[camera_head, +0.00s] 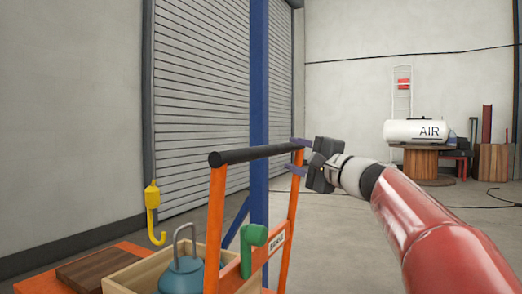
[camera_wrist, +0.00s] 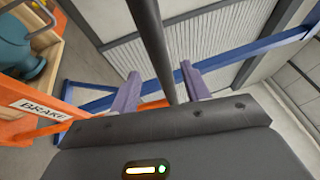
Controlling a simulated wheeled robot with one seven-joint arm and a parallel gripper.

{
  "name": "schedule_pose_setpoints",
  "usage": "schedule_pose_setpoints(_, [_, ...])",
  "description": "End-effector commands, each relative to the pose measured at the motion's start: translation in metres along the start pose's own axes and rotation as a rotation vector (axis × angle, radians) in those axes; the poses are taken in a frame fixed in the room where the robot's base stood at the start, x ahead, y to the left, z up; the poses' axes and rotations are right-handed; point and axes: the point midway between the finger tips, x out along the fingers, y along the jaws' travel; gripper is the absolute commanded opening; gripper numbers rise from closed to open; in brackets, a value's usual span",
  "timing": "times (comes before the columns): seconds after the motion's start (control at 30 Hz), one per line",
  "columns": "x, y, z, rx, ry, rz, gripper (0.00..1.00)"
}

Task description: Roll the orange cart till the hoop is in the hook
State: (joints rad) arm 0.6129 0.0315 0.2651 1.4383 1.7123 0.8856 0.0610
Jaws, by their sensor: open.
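The orange cart (camera_head: 215,225) stands in front of me, its black push bar (camera_head: 255,154) across the top. On it a teal weight (camera_head: 182,275) with a grey hoop (camera_head: 178,238) sits in a wooden box. A yellow hook (camera_head: 153,212) hangs to the left of the hoop; they look apart in the picture, but their depth is unclear. My gripper (camera_head: 297,157) is open at the right end of the push bar. In the wrist view, the bar (camera_wrist: 158,50) runs between the two open purple fingers (camera_wrist: 160,88); contact is unclear. The weight (camera_wrist: 14,48) shows at top left.
A green handle (camera_head: 253,238) and a BRAKE label (camera_head: 277,241) are on the cart's frame. A blue post (camera_head: 259,80) stands behind the bar, before a roller shutter (camera_head: 200,90). A white AIR tank (camera_head: 415,131) is at the back right.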

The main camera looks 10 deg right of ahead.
Motion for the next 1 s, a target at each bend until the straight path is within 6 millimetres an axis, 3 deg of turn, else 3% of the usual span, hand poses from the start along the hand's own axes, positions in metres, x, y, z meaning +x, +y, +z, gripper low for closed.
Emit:
schedule_pose_setpoints(0.53, [0.07,-0.002,0.0,0.001,-0.001,-0.001,0.47])
schedule_pose_setpoints(0.9, [0.077,0.0,0.0,-0.001,0.0,-0.001,0.47])
schedule_pose_setpoints(1.0, [0.077,0.0,0.0,0.0,0.0,-0.001,0.35])
